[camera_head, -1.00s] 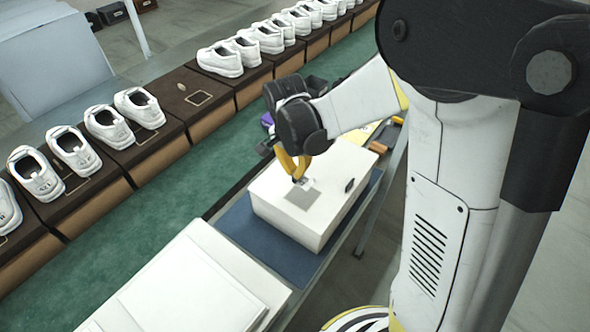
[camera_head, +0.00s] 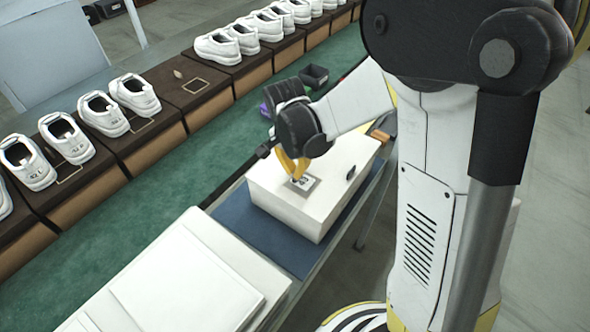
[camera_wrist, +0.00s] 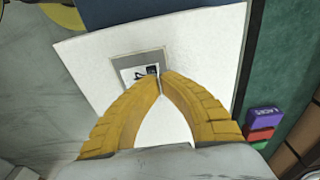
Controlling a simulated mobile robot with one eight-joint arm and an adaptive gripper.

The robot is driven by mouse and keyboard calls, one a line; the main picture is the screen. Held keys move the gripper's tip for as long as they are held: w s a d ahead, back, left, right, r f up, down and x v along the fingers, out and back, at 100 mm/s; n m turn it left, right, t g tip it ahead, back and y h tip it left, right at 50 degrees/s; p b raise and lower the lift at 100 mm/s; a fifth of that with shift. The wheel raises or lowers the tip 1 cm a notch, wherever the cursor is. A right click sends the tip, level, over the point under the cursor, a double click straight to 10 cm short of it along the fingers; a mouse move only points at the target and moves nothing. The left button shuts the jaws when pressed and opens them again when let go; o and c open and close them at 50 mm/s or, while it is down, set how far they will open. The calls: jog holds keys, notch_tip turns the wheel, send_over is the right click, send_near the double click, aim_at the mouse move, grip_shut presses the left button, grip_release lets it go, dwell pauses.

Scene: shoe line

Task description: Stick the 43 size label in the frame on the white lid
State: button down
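The white lid (camera_head: 330,165) tops a white box on a blue mat, and its grey frame (camera_head: 312,187) lies below my gripper (camera_head: 297,176). In the wrist view the size label (camera_wrist: 137,74) is a small white piece with dark print, partly hidden; I cannot read the full number. It appears inside the outline of the grey frame (camera_wrist: 122,62). My gripper's yellow fingertips (camera_wrist: 160,76) come together at the label's right edge and seem to pinch it. I cannot tell whether the label touches the lid.
A small dark oval piece (camera_head: 351,173) is on the lid's right part. Purple (camera_wrist: 264,119) and green (camera_wrist: 260,134) boxes lie beside the lid in the wrist view. White shoes (camera_head: 133,93) stand on brown stands along the green belt (camera_head: 180,180). Another white box (camera_head: 185,285) is in front.

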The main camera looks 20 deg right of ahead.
jog(key=shift+f+b, duration=0.45)
jog(key=shift+f, duration=0.05)
dwell(0.9)
dwell(0.4)
jog(key=c, duration=1.5)
grip_release()
jog(key=shift+c, duration=0.2)
notch_tip(320, 180, up, 12)
jog(key=s+a, duration=0.1)
jog(key=s+d+r+n+t, duration=0.1)
jog(key=s+r+n+t, duration=0.1)
jog(key=s+n, duration=0.3)
jog(key=s+d+r+n+t+y, duration=0.1)
jog(key=s+n+t, duration=0.3)
jog(key=s, duration=0.4)
jog(key=shift+s+d+r+n, duration=0.25)
jog(key=shift+s+r+n, duration=0.25)
jog(key=shift+n, duration=0.4)
